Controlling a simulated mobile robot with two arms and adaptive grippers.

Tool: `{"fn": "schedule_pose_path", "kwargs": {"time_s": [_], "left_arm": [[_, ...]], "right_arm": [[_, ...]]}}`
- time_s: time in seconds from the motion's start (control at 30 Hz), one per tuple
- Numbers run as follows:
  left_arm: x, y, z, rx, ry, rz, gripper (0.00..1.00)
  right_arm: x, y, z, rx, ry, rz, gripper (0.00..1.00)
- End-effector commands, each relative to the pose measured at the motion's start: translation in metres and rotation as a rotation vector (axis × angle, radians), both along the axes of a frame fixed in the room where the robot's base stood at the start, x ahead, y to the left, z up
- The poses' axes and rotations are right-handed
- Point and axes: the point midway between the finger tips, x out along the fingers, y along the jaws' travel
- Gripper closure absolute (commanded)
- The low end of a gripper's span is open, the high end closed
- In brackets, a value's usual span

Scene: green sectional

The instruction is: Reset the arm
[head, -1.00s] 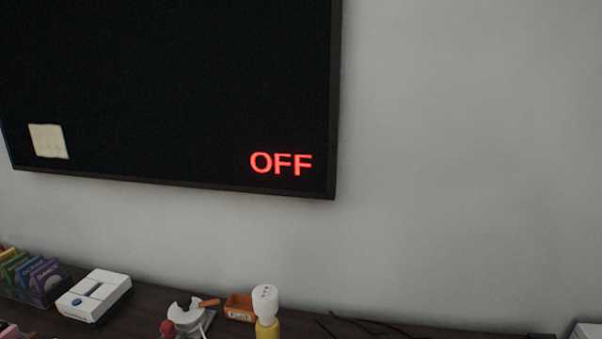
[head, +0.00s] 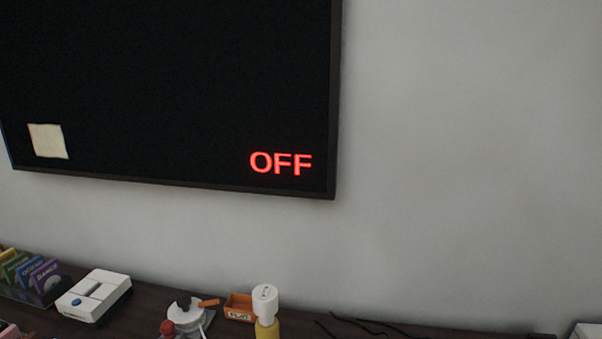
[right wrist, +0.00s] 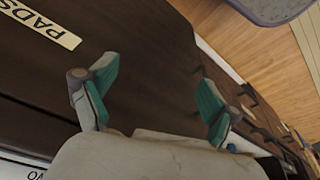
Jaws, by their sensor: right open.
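My right gripper (right wrist: 157,92) shows in the right wrist view with its two green-padded fingers spread apart and nothing between them. A dark brown wooden surface (right wrist: 150,45) lies beyond the fingers, with a cream label reading "PADS" (right wrist: 40,24) on it. Neither gripper shows in the head view. My left gripper is in no view.
The head view shows a wall screen (head: 180,90) reading "OFF". Below it, a dark shelf top (head: 215,330) holds a white console (head: 94,295), coloured cases (head: 35,272), an ashtray (head: 188,313), an orange box (head: 240,306) and a white-and-yellow bottle (head: 265,305). Black cables lie right.

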Motion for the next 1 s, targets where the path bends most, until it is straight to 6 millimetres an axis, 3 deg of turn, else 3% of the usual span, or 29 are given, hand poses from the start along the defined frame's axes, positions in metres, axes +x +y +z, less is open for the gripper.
{"fn": "schedule_pose_path", "kwargs": {"time_s": [0.17,0.27,0.4,0.5,0.6,0.73,0.83,1.0], "left_arm": [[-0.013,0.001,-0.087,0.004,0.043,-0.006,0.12],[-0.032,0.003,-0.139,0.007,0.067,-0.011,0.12],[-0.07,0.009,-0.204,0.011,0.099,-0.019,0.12],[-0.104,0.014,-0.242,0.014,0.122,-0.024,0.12],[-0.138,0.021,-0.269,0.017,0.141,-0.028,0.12],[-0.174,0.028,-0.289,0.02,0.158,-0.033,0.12],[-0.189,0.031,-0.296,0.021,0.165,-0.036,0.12],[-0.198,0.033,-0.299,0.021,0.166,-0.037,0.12]], "right_arm": [[-0.013,0.0,-0.087,-0.003,0.044,0.006,0.12],[-0.032,-0.003,-0.139,-0.006,0.067,0.011,0.12],[-0.07,-0.009,-0.204,-0.011,0.1,0.018,0.12],[-0.104,-0.014,-0.242,-0.013,0.122,0.024,0.12],[-0.138,-0.021,-0.269,-0.017,0.142,0.028,0.12],[-0.174,-0.028,-0.289,-0.019,0.159,0.033,0.12],[-0.19,-0.031,-0.296,-0.021,0.165,0.035,0.12],[-0.198,-0.033,-0.299,-0.021,0.167,0.037,0.12]]}}
